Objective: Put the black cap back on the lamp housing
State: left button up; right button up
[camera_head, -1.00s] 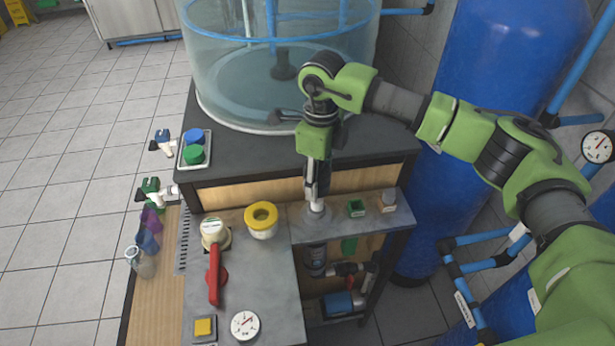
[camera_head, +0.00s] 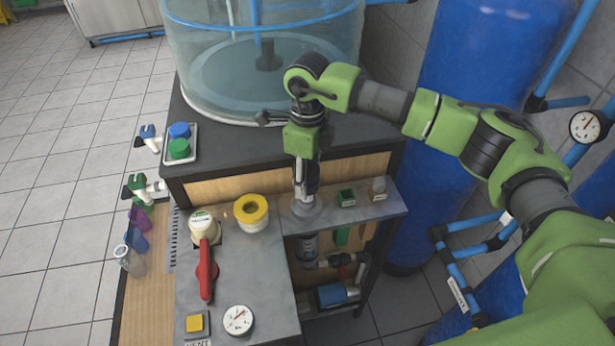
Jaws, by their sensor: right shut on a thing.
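My right gripper (camera_head: 304,194) points straight down over the grey metal shelf, right of the yellow-rimmed jar. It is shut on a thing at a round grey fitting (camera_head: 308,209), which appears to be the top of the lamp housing. A dark cylinder (camera_head: 308,245) shows below the shelf in line with it. The held thing, apparently the black cap, is mostly hidden by the fingers. I cannot tell whether it touches the fitting or is seated. No other black cap shows. My left gripper is not in view.
A yellow-rimmed jar (camera_head: 250,209) and a red lever (camera_head: 207,270) are on the bench to the left. A clear tank (camera_head: 265,80) stands behind, and blue pressure tanks are at the right.

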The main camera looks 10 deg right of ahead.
dwell(0.5)
jog(key=shift+b, duration=0.3)
jog(key=shift+f, duration=0.2)
jog(key=shift+f+b, duration=0.9)
jog(key=shift+b, duration=0.05)
jog(key=shift+f+b, duration=0.8)
jog(key=shift+f, duration=0.05)
dwell(0.8)
jog(key=shift+f+b, duration=0.1)
jog(key=shift+b, duration=0.3)
jog(key=shift+f+b, duration=0.7)
jog(key=shift+f, duration=0.1)
